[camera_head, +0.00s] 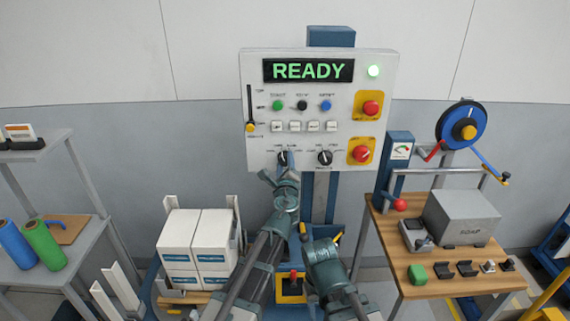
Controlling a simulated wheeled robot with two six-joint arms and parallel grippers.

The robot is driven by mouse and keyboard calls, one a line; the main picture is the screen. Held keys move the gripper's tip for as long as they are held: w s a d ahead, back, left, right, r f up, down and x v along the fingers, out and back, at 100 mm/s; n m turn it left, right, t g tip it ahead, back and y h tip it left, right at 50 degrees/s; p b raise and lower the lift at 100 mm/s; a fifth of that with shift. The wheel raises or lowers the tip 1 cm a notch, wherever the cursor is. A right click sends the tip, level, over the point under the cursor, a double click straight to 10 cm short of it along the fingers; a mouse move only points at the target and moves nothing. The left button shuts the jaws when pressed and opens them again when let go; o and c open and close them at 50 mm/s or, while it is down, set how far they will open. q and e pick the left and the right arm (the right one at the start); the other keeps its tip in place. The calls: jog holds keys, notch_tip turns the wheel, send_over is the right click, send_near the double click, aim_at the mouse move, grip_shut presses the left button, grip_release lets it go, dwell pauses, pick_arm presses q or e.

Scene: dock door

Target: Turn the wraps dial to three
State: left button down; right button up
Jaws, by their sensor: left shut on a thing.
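A white control panel (319,75) stands upright in front of me, with a lit display reading READY. Two black dials sit low on its face: a left dial (283,156) and a right dial (324,157). Their small labels are too blurred to read, so I cannot tell which is the wraps dial. My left gripper (283,165) reaches up to the left dial, is shut on it and hides part of it. The dial's setting is unclear. My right gripper (304,231) is low, below the panel and apart from it; its fingers are not clear.
Red buttons on yellow plates (361,152) sit right of the dials; a slider (250,126) is at the panel's left. White boxes (181,231) are stacked left of my arms. A wooden bench (446,264) with tools and a grey box (462,218) stands at right.

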pick_arm(q)
jog(key=shift+m, duration=0.3)
jog(key=shift+c, duration=1.4)
grip_release()
